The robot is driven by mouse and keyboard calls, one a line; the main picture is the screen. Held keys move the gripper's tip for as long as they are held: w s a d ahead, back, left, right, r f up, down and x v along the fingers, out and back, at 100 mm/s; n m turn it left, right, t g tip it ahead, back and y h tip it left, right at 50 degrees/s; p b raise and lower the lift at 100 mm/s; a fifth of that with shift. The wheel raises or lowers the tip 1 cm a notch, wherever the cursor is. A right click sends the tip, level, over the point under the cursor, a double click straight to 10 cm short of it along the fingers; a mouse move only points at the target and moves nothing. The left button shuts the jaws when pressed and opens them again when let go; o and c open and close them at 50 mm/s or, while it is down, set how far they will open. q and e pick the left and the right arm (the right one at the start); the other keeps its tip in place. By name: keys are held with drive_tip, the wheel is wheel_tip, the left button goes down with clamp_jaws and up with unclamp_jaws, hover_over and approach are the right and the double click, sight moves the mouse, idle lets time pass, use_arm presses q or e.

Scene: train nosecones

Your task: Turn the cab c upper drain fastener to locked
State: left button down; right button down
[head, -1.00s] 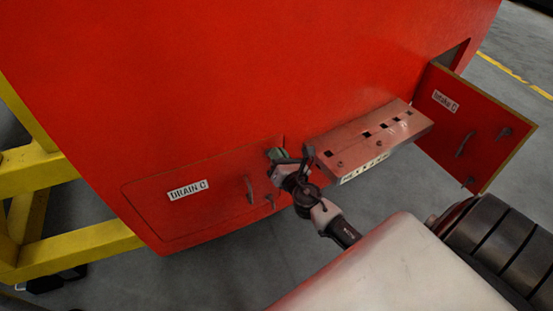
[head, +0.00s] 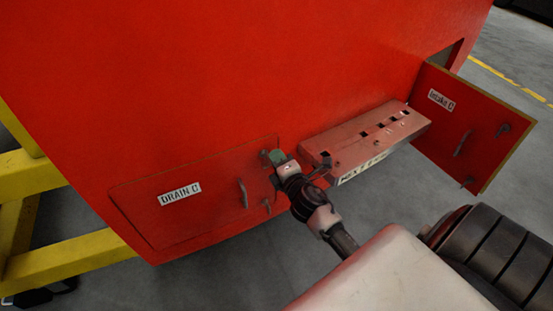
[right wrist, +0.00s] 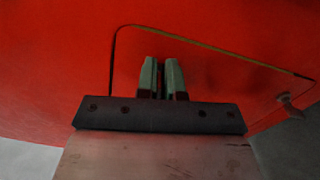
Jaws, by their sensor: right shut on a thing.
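The red drain hatch (head: 222,210), labelled DRAIN C, lies against the red cab side at lower left in the head view. It has a handle (head: 243,193) and a lower fastener (head: 267,206) near its right edge. The upper drain fastener (head: 264,154) is at the hatch's upper right corner, mostly hidden by my right gripper (head: 276,156). That gripper is shut on it, with its green fingers against the panel. In the right wrist view, the fingers (right wrist: 163,78) stand close together over the hatch; the fastener's angle is hidden. My left gripper is out of view.
An open intake door (head: 478,125) stands out at the right. A red slotted ledge (head: 366,143) juts out just right of my gripper. A yellow frame (head: 60,262) stands at lower left. Grey floor is open below the hatch.

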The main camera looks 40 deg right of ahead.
drive_tip(key=shift+f+m, duration=0.25)
drive_tip(key=shift+m, duration=0.85)
drive_tip(key=c, duration=1.3)
unclamp_jaws()
drive_tip(key=shift+o, duration=0.2)
drive_tip(key=s+a+b, duration=0.1)
drive_tip(key=s+b, duration=0.1)
drive_tip(key=s, duration=0.8)
drive_tip(key=shift+s+a, duration=0.35)
